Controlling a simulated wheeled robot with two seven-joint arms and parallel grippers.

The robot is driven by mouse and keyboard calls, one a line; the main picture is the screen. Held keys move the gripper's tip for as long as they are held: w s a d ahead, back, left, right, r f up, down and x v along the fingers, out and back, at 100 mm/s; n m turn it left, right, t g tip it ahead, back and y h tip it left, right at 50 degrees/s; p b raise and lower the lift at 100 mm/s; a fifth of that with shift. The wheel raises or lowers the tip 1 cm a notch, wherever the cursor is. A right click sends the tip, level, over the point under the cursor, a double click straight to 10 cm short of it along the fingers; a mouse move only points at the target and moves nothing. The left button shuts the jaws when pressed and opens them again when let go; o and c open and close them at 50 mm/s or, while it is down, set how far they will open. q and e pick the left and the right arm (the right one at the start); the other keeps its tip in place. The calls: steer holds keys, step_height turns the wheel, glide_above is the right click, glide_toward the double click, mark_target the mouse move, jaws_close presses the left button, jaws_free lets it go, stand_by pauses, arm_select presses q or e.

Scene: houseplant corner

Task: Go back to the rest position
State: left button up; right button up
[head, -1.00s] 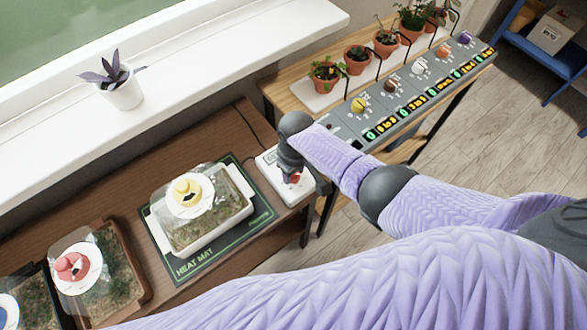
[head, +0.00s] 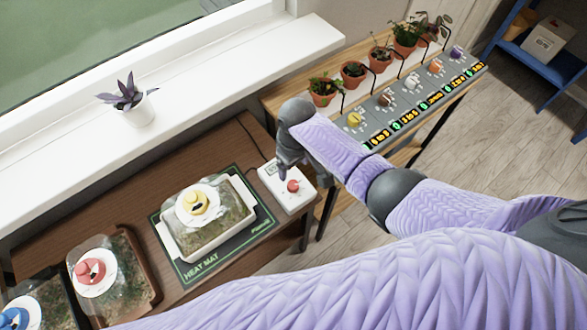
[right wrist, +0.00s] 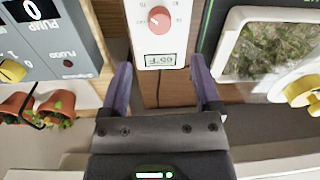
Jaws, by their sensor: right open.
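My right gripper (head: 287,168) is beside the upper left edge of the white thermostat box (head: 297,206), clear of its red knob (head: 293,186). In the right wrist view the gripper (right wrist: 160,62) is open, with nothing between its two fingers. There the box's red knob (right wrist: 159,19) and small display (right wrist: 160,58) lie ahead of the fingertips. My left gripper is not in view.
A heat mat (head: 202,267) bears a domed tray (head: 218,238) with a yellow-knobbed lid. More domed trays stand lower left. A grey panel with knobs (head: 405,118) and potted plants stand on the wooden shelf behind. A potted purple plant (head: 138,112) sits on the sill.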

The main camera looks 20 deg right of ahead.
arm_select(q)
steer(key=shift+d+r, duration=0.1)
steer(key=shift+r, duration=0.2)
arm_select(e)
steer(key=shift+r, duration=0.55)
